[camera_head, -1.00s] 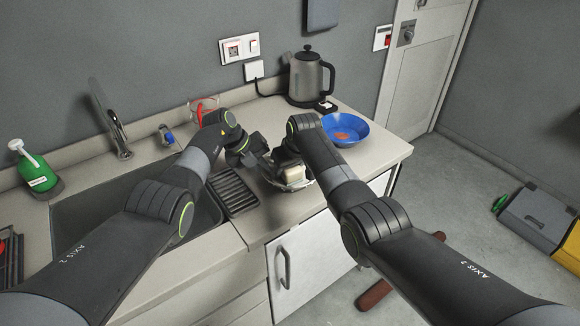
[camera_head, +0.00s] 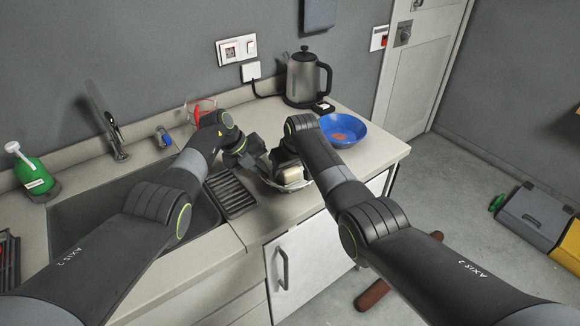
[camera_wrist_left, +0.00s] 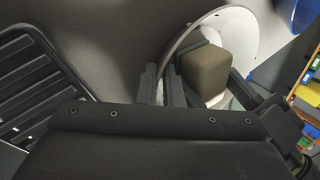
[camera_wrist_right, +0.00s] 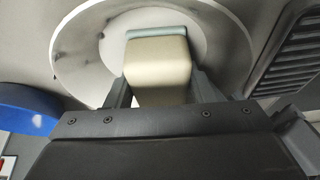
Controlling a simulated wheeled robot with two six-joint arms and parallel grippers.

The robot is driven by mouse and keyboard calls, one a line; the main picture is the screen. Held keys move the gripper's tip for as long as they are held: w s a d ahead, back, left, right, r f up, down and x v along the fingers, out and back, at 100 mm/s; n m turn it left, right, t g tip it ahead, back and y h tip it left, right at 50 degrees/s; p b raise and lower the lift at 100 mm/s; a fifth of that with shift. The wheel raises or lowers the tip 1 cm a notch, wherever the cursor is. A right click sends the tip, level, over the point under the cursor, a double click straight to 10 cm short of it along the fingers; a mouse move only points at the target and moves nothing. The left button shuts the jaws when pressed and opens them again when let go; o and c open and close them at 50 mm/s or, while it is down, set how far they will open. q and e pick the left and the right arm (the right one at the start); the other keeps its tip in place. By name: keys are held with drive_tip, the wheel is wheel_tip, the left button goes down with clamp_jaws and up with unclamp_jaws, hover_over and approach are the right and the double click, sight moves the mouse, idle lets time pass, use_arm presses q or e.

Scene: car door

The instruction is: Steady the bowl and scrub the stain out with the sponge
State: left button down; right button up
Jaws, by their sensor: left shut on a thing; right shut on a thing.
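A white bowl (camera_head: 292,187) stands on the counter near its front edge, mostly hidden by my arms in the head view. Its pale inside, with faint dark smudges, shows in the right wrist view (camera_wrist_right: 82,55). My left gripper (camera_wrist_left: 160,88) is shut on the bowl's rim. My right gripper (camera_wrist_right: 158,98) is shut on a beige sponge (camera_wrist_right: 158,70) with a grey-blue pad, held within the bowl. The sponge also shows in the left wrist view (camera_wrist_left: 209,72). Whether it touches the bowl's floor I cannot tell.
A blue bowl (camera_head: 355,122) with an orange-brown patch stands to the right. A kettle (camera_head: 302,80) is behind it. A ribbed drainer (camera_head: 230,193) and the sink lie left of the white bowl. A green bottle (camera_head: 34,174) stands at the far left.

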drive_tip(key=shift+w+d, duration=0.35)
drive_tip(key=shift+d, duration=0.35)
drive_tip(key=shift+s+a, duration=0.1)
drive_tip(key=shift+a, duration=0.05)
drive_tip(key=shift+s+a, duration=0.35)
drive_tip(key=shift+a, duration=0.3)
drive_tip(key=shift+d, duration=0.1)
drive_tip(key=shift+w+d, duration=0.4)
drive_tip(key=shift+d, duration=0.25)
drive_tip(key=shift+a, duration=0.1)
drive_tip(key=shift+s+a, duration=0.4)
drive_tip(key=shift+a, duration=0.25)
